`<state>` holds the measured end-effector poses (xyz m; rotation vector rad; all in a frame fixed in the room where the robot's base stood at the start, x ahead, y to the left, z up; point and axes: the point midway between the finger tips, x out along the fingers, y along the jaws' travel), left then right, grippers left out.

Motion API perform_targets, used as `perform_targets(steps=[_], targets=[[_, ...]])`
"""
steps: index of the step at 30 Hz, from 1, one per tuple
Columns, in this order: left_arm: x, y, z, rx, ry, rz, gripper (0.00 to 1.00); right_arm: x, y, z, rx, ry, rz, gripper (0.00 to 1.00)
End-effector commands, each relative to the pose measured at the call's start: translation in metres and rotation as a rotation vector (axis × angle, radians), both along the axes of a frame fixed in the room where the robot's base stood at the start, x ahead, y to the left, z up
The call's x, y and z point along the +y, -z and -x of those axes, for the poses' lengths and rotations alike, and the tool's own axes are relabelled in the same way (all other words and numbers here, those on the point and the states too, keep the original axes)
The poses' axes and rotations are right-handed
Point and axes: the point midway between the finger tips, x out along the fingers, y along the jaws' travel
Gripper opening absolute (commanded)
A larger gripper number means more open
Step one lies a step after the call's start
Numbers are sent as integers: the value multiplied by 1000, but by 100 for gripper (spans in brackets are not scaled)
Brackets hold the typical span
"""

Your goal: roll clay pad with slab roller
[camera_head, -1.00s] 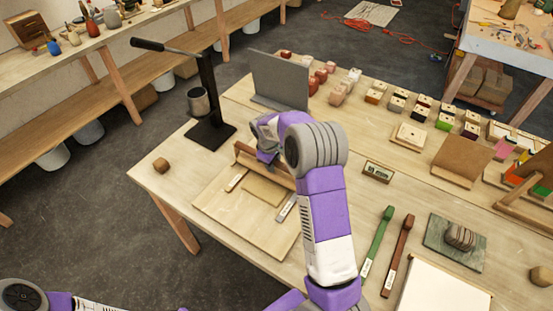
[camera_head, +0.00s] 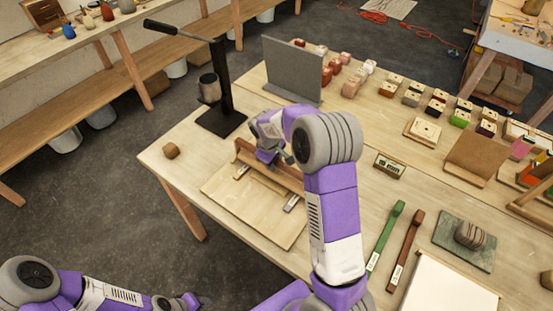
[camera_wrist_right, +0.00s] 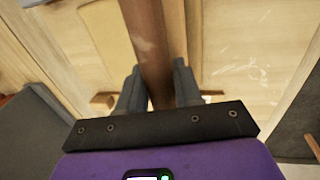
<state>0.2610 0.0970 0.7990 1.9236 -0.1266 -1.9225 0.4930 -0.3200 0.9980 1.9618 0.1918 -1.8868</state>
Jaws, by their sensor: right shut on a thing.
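The slab roller (camera_head: 283,178) is a brown wooden bar lying across a pale wooden board (camera_head: 250,215). My right gripper (camera_head: 268,152) is shut on it; the right wrist view shows the roller (camera_wrist_right: 151,45) between the two fingers (camera_wrist_right: 157,88). The beige clay pad (camera_wrist_right: 103,32) shows at the upper left of the right wrist view; the roller and arm hide most of it in the head view. Two thin strips, one at the left (camera_head: 242,171) and one at the right (camera_head: 292,203), stick out from under the roller. My left gripper (camera_head: 190,301) is low at the bottom edge, away from the table.
A black lever stand (camera_head: 222,120) and an upright grey panel (camera_head: 292,70) stand behind the board. Green (camera_head: 384,237) and brown (camera_head: 405,250) tools lie to the right, near a striped lump (camera_head: 471,234).

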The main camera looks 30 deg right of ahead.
Motion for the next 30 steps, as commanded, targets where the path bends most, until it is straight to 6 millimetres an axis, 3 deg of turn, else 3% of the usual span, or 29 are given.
perform_targets(steps=[9,20,30], targets=[[0,5,0,0,0,0,43,23,0,10,4,-1,-1,0],[0,2,0,0,0,0,43,23,-4,8,-1,-1,0,0],[0,-17,0,0,0,0,43,23,-29,7,-5,-1,-1,0]])
